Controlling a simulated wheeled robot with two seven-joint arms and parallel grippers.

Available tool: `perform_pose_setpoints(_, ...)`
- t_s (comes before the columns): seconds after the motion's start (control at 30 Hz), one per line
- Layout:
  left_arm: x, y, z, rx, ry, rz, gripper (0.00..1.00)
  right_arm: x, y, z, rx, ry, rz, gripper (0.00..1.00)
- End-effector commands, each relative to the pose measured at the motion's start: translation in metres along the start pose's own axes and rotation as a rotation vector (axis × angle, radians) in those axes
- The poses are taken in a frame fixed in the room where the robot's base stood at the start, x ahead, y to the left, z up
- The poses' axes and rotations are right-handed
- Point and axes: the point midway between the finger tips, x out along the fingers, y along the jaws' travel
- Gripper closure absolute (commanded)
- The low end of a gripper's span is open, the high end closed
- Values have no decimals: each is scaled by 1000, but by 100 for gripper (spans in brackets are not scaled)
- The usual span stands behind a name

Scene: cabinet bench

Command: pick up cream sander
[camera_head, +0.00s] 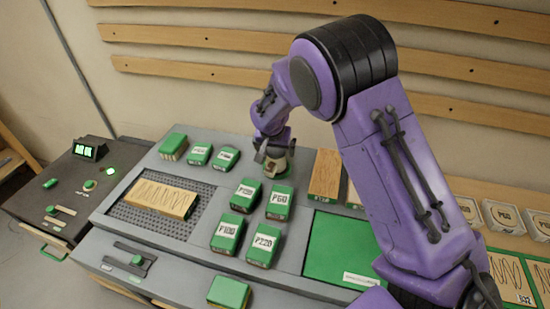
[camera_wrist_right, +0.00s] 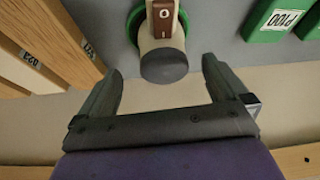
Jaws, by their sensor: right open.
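The cream sander (camera_head: 277,170) stands upright on the grey bench top in the head view, partly hidden by my right gripper (camera_head: 274,150) just above and behind it. In the right wrist view the sander (camera_wrist_right: 165,42) shows a cream body, a brown switch strip, a green base ring and a grey round end. My right gripper (camera_wrist_right: 161,70) is open there. Its fingers lie to either side of the sander's grey end, with visible gaps, and hold nothing. My left gripper is in neither view.
Green labelled blocks (camera_head: 245,193) stand close to the sander. A wooden board (camera_head: 162,197) lies on a perforated plate at left. Upright wooden boards (camera_head: 325,174) stand right of the sander. A green mat (camera_head: 338,247) is partly behind my right arm.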

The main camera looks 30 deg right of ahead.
Motion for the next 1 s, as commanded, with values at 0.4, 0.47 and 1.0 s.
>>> perform_pose_setpoints(0.4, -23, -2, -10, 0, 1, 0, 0, 56, -3, -8, 0, 0, 1, 0)
perform_pose_setpoints(0.47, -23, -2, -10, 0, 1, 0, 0, 58, -3, -8, 0, 1, 0, 0)
perform_pose_setpoints(1.0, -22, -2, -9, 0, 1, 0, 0, 58, -4, -9, 0, 4, -2, 89)
